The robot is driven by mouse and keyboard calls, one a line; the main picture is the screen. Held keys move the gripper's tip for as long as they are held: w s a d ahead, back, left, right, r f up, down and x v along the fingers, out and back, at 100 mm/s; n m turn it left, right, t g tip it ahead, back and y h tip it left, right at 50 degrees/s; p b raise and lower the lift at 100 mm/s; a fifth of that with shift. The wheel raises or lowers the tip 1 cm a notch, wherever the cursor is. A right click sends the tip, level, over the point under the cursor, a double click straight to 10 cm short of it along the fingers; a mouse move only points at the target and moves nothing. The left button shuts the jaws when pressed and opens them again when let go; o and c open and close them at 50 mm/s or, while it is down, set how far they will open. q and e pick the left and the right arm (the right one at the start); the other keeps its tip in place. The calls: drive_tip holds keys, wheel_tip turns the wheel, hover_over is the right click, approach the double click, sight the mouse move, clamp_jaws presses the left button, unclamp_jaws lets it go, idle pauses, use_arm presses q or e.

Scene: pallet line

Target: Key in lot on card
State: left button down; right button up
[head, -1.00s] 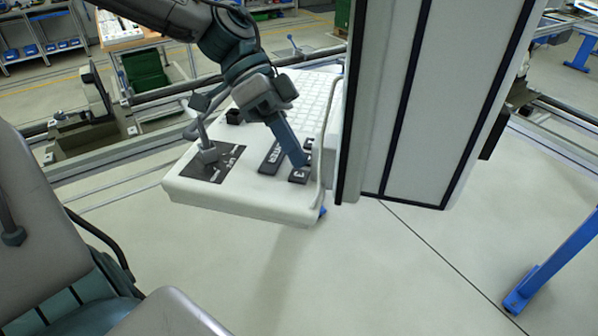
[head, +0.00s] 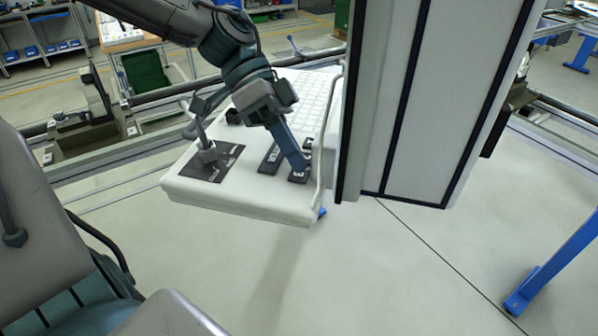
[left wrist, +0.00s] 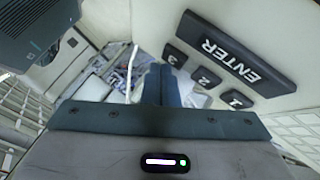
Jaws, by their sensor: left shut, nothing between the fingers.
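A white keyboard console (head: 240,200) stands in the middle of the head view, with a dark ENTER key (head: 269,158) and number keys near its front right. My left gripper (head: 300,163) reaches down to the key marked 3 (head: 299,175), shut and empty, partly covering the keys. In the left wrist view the ENTER key (left wrist: 238,54) and the keys 1 (left wrist: 236,99), 2 (left wrist: 205,77) and 3 (left wrist: 174,56) show. The closed fingers (left wrist: 161,72) are close to the 3 key; contact cannot be told. My right gripper and a card are not seen.
A tall white cabinet (head: 405,110) stands right of the keys, close to the gripper. A small lever (head: 206,148) stands on a black plate at the console's left. A white tube (head: 324,150) edges the console's right side. Open floor lies in front.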

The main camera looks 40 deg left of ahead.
sight(292, 170)
use_arm(q)
drive_tip(key=shift+d+f, duration=0.1)
drive_tip(key=shift+f, duration=0.25)
drive_tip(key=shift+f+b, duration=0.25)
drive_tip(key=shift+b, duration=0.1)
drive_tip(key=shift+r, duration=0.15)
idle(0.4)
drive_tip(key=shift+a+r+p, duration=0.2)
drive_tip(key=shift+r+p, duration=0.65)
drive_tip(key=shift+r, duration=0.15)
wheel_tip(292, 170, up, 5)
drive_tip(key=p, duration=0.4)
